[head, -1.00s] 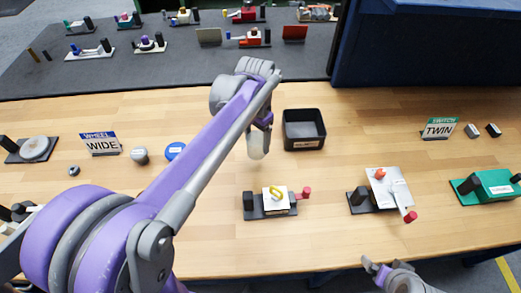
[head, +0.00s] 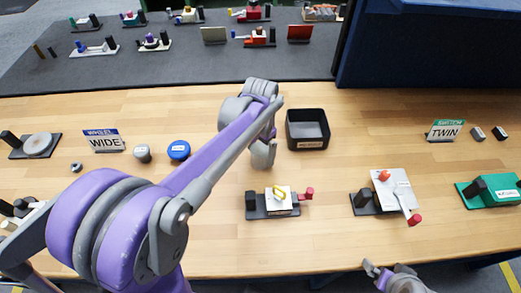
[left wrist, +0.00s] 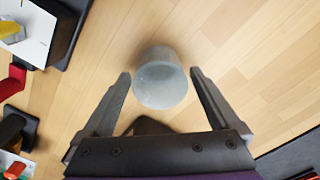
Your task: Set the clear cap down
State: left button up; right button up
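The clear cap (left wrist: 161,78) is a greyish, see-through cup shape on the wooden table in the left wrist view. It sits between the two fingers of my left gripper (left wrist: 161,74), with a narrow gap on each side. In the head view my left gripper (head: 263,158) is low over the table, left of the black bin, and its fingers mostly hide the cap. My right gripper (head: 377,272) is at the front edge, partly in view, and its opening is unclear.
The black bin (head: 307,142) stands just right of my left gripper. A blue-topped knob (head: 179,150) is to the left. Bare wood surrounds the cap.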

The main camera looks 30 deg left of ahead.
aim_at(260, 149)
pick_arm(q)
jog(key=shift+r, duration=0.1)
notch_tip(260, 149, up, 12)
jog(key=p, duration=0.1)
dwell(0.5)
